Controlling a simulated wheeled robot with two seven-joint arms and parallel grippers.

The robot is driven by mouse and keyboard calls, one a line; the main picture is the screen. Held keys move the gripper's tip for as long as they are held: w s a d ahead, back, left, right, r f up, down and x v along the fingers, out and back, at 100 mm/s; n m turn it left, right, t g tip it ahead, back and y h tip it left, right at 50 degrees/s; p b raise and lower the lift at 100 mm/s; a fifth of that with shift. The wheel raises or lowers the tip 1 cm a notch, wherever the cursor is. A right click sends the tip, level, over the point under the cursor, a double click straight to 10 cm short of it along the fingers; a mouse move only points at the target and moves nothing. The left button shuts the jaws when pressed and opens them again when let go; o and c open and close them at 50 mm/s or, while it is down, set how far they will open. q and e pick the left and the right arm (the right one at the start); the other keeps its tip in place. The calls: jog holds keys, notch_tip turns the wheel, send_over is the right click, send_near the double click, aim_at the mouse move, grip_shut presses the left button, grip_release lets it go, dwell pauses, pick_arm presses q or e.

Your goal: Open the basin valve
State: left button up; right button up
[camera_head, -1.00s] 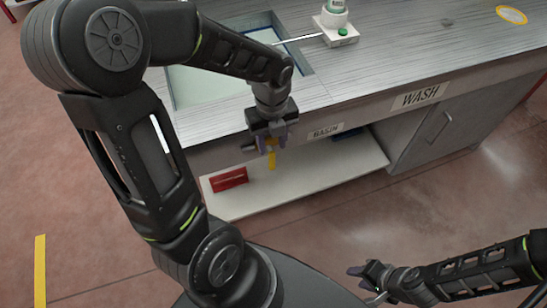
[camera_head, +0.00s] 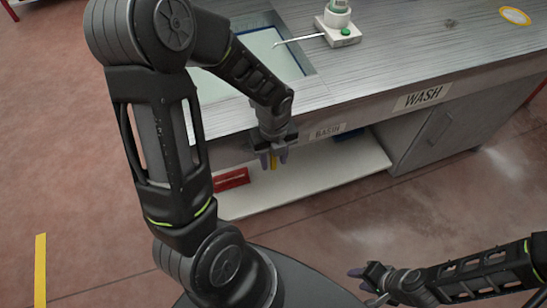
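The valve body is hidden behind the gripper. I cannot tell whether the fingers touch the handle. The basin (camera_head: 262,52) is sunk in the bench top, partly hidden by my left arm. A "BASIN" label (camera_head: 328,131) is on the bench front, right of the gripper. My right gripper (camera_head: 362,279) is low at the bottom right, away from the bench, empty, fingers apart.
The grey bench top (camera_head: 410,50) carries a white dispenser with a green button (camera_head: 338,32) and a yellow ring (camera_head: 515,16). A white lower shelf (camera_head: 310,175) holds a red box (camera_head: 231,179). A "WASH" label (camera_head: 424,97) is above a cabinet. The floor in front is clear.

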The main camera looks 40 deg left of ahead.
pick_arm(q)
grip_shut()
dwell(1.3)
